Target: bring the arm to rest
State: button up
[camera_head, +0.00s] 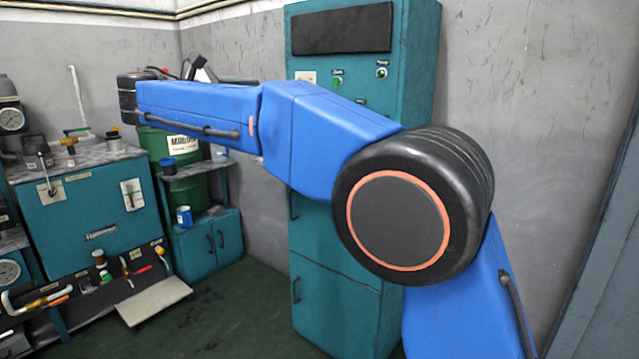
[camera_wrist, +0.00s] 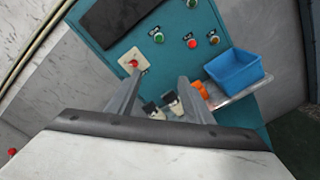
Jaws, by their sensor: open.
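My arm (camera_head: 330,125) is blue with black joints and stretches across the head view from the lower right to the upper left. In the wrist view my gripper (camera_wrist: 157,82) shows two grey fingers spread apart with nothing held between them. They point toward the teal control cabinet (camera_head: 415,60), which also fills much of the wrist view (camera_wrist: 105,50). In the head view my gripper is mostly hidden behind the forearm. The cabinet's red button on a pale plate (camera_wrist: 134,63) shows near the left finger. Two small black-and-white parts (camera_wrist: 160,106) show beyond the gap between the fingers.
A blue bin (camera_wrist: 235,72) sits on a small shelf at the cabinet. At the left stand a teal workbench (camera_head: 85,205) with gauges and fittings, and a green barrel (camera_head: 155,142). A blue mug (camera_head: 184,216) stands on a low cupboard. Dark green floor (camera_head: 240,300) lies open in front.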

jog(key=d+f+m+g+y, duration=0.1)
jog(key=d+f+g, duration=0.15)
jog(key=d, duration=0.75)
jog(key=d+f+m+g+y, duration=0.1)
jog(key=d+f+m, duration=0.15)
jog(key=d, duration=0.65)
jog(key=s+d+f+m+g+y, duration=0.1)
jog(key=s+d+f+g, duration=0.1)
jog(key=s+d+f, duration=0.45)
jog(key=s+d+f+m+g+y, duration=0.1)
jog(key=s+d+f+m, duration=0.15)
jog(key=d, duration=0.65)
jog(key=s+d+f+m+g+y, duration=0.1)
jog(key=s+d+f+m+y, duration=0.15)
jog(key=s+d+f, duration=0.4)
jog(key=s+d+f+m+g+y, duration=0.1)
jog(key=s+d+f+m+g, duration=0.2)
jog(key=s+f, duration=0.55)
jog(key=s+f+m+t+y, duration=0.1)
jog(key=s+f+m+y, duration=0.2)
jog(key=s+f+m, duration=0.4)
jog(key=s+f, duration=0.5)
jog(key=s, duration=0.3)
jog(key=shift+s+d+f, duration=0.2)
jog(key=shift+s+f, duration=0.1)
jog(key=shift+t, duration=0.25)
jog(key=shift+c, duration=0.6)
